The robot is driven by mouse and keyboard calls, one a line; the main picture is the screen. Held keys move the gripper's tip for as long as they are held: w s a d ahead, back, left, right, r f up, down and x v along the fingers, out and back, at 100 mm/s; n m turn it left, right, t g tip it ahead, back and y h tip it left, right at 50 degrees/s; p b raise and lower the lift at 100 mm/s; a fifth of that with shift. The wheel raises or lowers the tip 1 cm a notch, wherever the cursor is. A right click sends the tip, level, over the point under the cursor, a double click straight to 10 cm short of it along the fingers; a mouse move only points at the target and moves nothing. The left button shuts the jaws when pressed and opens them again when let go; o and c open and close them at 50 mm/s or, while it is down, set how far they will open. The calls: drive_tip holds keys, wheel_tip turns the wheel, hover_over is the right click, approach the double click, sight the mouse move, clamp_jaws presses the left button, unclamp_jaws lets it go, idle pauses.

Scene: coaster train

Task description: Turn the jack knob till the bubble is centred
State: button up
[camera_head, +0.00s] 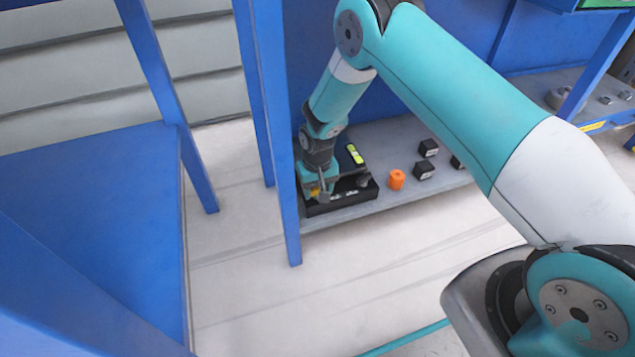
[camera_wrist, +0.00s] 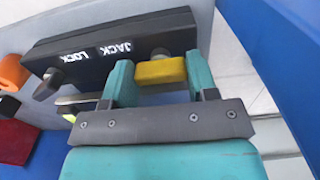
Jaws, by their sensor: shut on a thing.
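The black jack box (camera_head: 352,198) stands on the grey shelf, its JACK and LOCK labels upside down in the wrist view (camera_wrist: 110,35). The yellow jack knob (camera_wrist: 160,71) is on the JACK side. My gripper (camera_wrist: 158,80) is shut on this knob, one teal finger on each side. In the head view my gripper (camera_head: 318,190) is at the box's left end and mostly hides the knob. A dark lock lever (camera_wrist: 47,84) sits by LOCK. The yellow-green level vial (camera_head: 355,154) lies behind the box; its bubble is too small to place.
An orange cylinder (camera_head: 397,180) and several black blocks (camera_head: 424,171) stand on the shelf to the right of the box. A blue post (camera_head: 283,150) rises close to the left of my gripper. The pale floor (camera_head: 260,290) in front is clear.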

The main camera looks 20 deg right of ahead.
sight(318, 189)
drive_tip(key=o, duration=0.9)
drive_tip(key=shift+o, duration=0.2)
drive_tip(key=shift+r, duration=0.1)
wheel_tip(318, 189, up, 17)
drive_tip(key=p, duration=0.6)
drive_tip(key=shift+r+p, duration=0.15)
drive_tip(key=shift+p, duration=0.25)
